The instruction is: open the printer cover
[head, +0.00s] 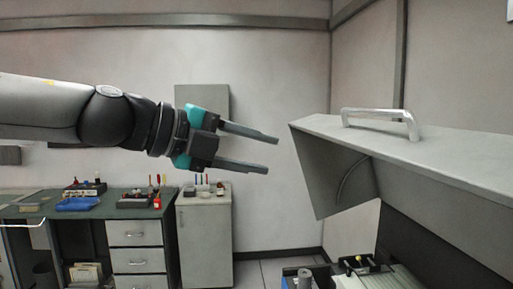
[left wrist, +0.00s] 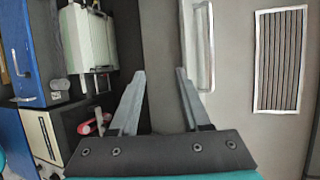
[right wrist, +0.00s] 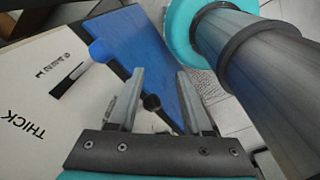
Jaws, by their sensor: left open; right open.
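The printer cover (head: 450,150) is a large grey hood at the right of the head view. It stands raised, with its side panel and the dark printer interior showing below. A chrome bar handle (head: 378,114) sits on its top. My left gripper (head: 272,156) is open and empty, left of the cover's edge and apart from it. In the left wrist view the cover (left wrist: 235,120) and a handle (left wrist: 204,50) lie beyond the open fingers (left wrist: 160,72). My right gripper (right wrist: 160,72) is open and empty, outside the head view.
In the right wrist view, a white panel lettered THICK (right wrist: 40,100) and a blue panel (right wrist: 150,50) lie close beyond the fingers. A green-topped desk (head: 90,208) and a grey cabinet (head: 205,240) stand at the back left. The air around my left gripper is clear.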

